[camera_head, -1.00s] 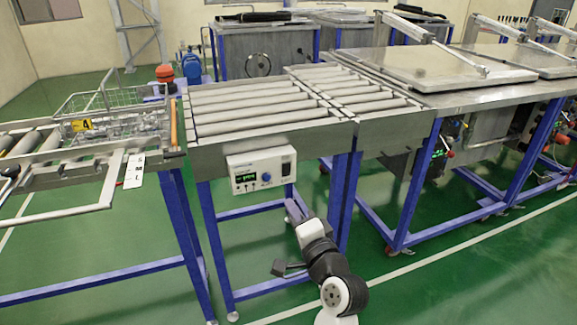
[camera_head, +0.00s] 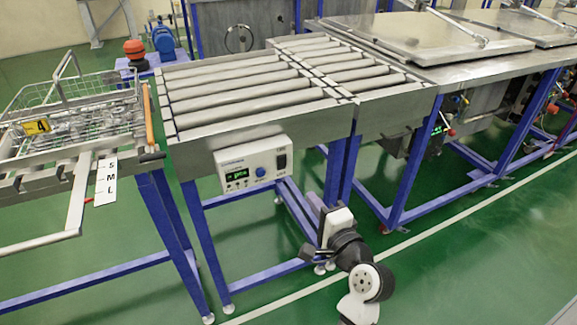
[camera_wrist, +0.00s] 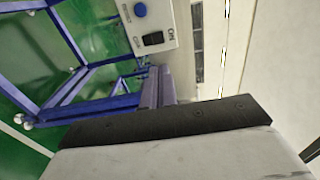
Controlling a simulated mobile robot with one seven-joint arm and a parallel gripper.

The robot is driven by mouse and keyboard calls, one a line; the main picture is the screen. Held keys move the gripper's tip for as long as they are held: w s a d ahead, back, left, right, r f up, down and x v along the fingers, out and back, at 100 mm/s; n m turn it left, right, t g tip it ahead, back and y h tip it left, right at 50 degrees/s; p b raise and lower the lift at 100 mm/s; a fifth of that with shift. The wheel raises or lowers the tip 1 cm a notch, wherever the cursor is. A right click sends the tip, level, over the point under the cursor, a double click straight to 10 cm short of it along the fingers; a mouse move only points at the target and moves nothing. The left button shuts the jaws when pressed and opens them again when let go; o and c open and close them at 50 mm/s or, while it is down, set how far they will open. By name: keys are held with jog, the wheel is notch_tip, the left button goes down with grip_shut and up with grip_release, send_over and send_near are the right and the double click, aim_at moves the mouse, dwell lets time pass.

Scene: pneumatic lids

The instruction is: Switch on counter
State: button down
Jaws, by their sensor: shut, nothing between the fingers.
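The counter (camera_head: 240,160) is a white box on the front of the roller table, with a lit green display, a blue knob (camera_head: 260,172) and a black rocker switch (camera_head: 282,161) at its right end. In the wrist view the switch (camera_wrist: 153,39) and blue knob (camera_wrist: 140,10) show at the top, with lettering beside the switch; its position is unclear. My gripper (camera_head: 313,207) is below and to the right of the counter, apart from it. Its purple fingers (camera_wrist: 158,86) are together and empty, pointing towards the switch end in the wrist view.
A blue-legged roller table (camera_head: 262,92) carries the counter. On the left a wire basket (camera_head: 75,105) sits on another rack, with a white S-M-L plate (camera_head: 105,180) hanging in front. A steel table with lids (camera_head: 430,42) stands right. Green floor is open at the front right.

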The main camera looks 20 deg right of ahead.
aim_at(283, 159)
jog(key=w+p, duration=0.3)
jog(key=w, duration=1.1)
jog(key=shift+w+r+p, duration=0.1)
jog(key=shift+r+p, duration=0.05)
jog(key=shift+p, duration=0.4)
jog(key=shift+w+r+p, duration=0.1)
jog(key=shift+r+p, duration=0.1)
jog(key=shift+p, duration=0.35)
jog(key=shift+f, duration=0.25)
